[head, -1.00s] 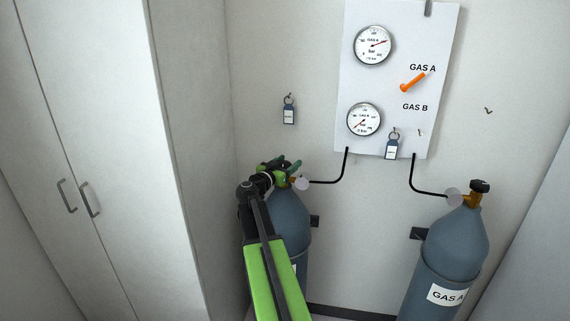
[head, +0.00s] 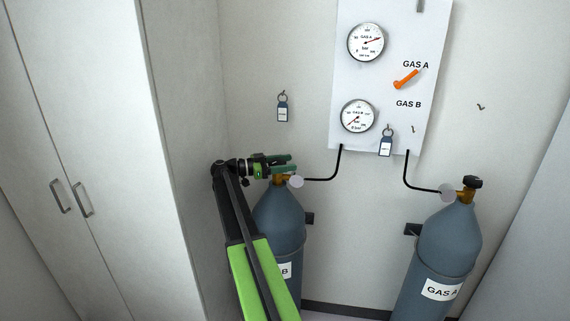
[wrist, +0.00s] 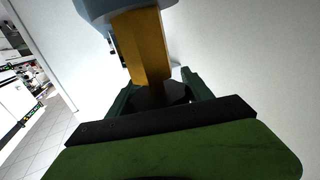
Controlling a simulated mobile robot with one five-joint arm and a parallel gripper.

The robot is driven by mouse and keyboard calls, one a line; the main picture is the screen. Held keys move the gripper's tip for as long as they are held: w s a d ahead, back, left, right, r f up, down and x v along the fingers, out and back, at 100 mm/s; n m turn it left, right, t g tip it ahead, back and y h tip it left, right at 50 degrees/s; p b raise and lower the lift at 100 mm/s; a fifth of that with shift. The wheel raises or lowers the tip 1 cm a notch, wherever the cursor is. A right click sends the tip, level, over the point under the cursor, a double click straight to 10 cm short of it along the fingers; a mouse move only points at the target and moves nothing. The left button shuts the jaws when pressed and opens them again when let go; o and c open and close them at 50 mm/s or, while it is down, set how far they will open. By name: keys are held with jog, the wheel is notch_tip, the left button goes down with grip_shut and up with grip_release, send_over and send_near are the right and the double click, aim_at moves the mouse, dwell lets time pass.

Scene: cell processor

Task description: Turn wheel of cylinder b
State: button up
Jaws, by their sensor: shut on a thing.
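Cylinder B (head: 279,216) is a blue-grey gas bottle at the left, its label partly hidden behind my green arm. Its brass valve (head: 289,179) also shows in the wrist view (wrist: 143,48). My gripper (head: 284,164) is at the top of this valve, coming in from the left. In the wrist view the green jaws (wrist: 163,92) stand on both sides of the dark wheel (wrist: 163,93) at the end of the brass valve. The jaws are shut on the wheel. Much of the wheel is hidden by the gripper.
Cylinder A (head: 448,240) stands at the right with its black wheel (head: 472,182). A white panel (head: 380,80) carries two gauges and an orange lever (head: 405,79). Key tags hang on the wall and panel. A tall cabinet (head: 90,160) stands close at the left.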

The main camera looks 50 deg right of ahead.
jog(key=shift+s+m+g+y, duration=0.25)
jog(key=shift+m+g+y, duration=0.15)
jog(key=shift+g, duration=0.1)
jog(key=o, duration=1.3)
jog(key=shift+d, duration=0.1)
jog(key=shift+o, duration=0.4)
jog(key=shift+r, duration=0.1)
notch_tip(320, 180, up, 4)
jog(key=p, duration=0.4)
jog(key=shift+r+p, duration=0.25)
jog(key=shift+p, duration=0.1)
jog(key=s+d+r+p, duration=0.3)
jog(key=s+r+p, duration=0.3)
jog(key=s, duration=0.5)
jog(key=shift+d, duration=0.15)
jog(key=shift+r, duration=0.15)
